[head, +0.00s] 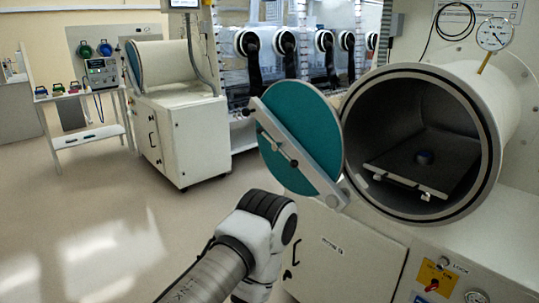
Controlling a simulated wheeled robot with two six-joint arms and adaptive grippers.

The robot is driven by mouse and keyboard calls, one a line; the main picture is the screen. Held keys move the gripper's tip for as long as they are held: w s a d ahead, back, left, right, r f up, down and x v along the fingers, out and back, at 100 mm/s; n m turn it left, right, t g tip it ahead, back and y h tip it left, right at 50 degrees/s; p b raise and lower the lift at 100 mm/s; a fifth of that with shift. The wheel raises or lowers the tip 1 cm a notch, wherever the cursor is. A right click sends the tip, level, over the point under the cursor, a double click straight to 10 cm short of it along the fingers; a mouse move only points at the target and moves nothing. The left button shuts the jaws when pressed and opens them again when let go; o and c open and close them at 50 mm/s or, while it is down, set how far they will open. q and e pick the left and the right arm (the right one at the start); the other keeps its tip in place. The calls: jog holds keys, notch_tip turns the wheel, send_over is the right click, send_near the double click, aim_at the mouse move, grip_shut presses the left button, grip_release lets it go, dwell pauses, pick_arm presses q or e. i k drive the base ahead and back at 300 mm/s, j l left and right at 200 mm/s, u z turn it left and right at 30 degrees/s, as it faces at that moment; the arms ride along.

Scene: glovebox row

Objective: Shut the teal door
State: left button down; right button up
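The teal door (318,112) is a round disc standing open, just left of the round chamber opening (485,185). A pale bar (300,152) with dark knobs runs diagonally across its face. The bar's lower right end meets the chamber's rim at the lower left. The chamber mouth is uncovered. One of my arms (262,222) reaches in from the bottom, below the door, with its wrist bent downward and apart from the door. Neither gripper shows in the picture.
Inside the chamber is a dark tray (400,175) with a small dark-blue round item (425,158). A pressure gauge (494,34) stands on top. A panel with a red switch (433,285) is below right. Open floor (110,215) lies left.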

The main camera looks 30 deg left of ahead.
aim_at(293, 112)
jog(key=u, duration=0.9)
